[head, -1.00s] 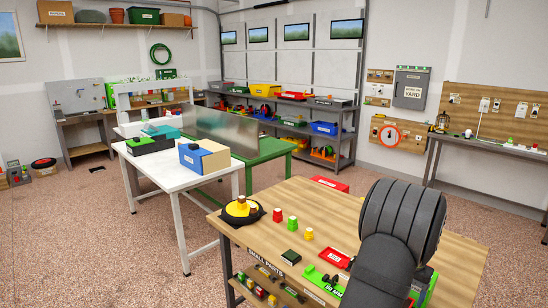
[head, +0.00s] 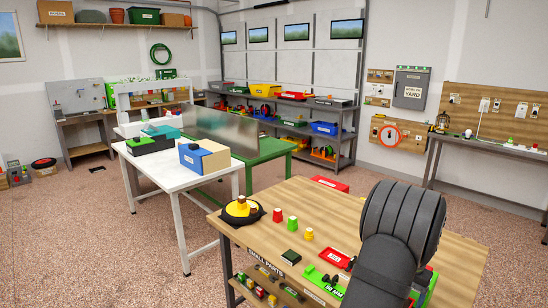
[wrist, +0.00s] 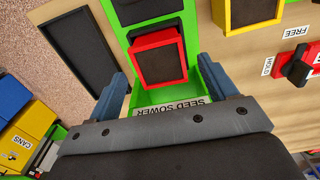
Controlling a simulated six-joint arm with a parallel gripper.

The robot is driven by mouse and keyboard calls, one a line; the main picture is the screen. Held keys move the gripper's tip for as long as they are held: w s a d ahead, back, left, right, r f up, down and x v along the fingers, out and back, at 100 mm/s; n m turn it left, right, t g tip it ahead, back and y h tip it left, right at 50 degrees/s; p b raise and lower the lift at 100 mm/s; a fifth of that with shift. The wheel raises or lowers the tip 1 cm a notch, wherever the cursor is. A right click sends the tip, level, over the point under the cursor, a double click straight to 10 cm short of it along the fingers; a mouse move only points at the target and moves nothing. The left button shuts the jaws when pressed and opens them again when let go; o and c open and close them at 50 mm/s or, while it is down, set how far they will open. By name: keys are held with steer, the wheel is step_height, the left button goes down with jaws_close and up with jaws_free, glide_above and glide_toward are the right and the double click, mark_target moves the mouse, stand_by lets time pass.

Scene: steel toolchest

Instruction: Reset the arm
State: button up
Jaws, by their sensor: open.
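My gripper (wrist: 163,67) is open in the wrist view, its two blue-grey fingers spread wide. A red block with a dark face (wrist: 159,60) shows between and beyond the fingers, over a green board labelled SEED SOWER (wrist: 150,97). I cannot tell how far the fingers are from it, and nothing is seen gripped. In the head view my dark arm stands over the right part of the wooden table (head: 330,206) and hides the gripper. Part of a green base (head: 318,282) shows left of the arm.
A red switch (wrist: 297,64) lies right of my gripper. A white table (head: 165,178) stands behind, left.

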step_height(320, 180, up, 15)
step_height(320, 180, down, 18)
steer(key=shift+r, duration=0.2)
step_height(320, 180, up, 8)
steer(key=shift+r, duration=0.2)
steer(key=w+a+n, duration=0.1)
steer(key=w+a, duration=0.3)
steer(key=a, duration=0.6)
steer(key=w+a+n, duration=0.2)
steer(key=w+a, duration=0.2)
steer(key=a, duration=0.6)
steer(key=shift+r, duration=0.25)
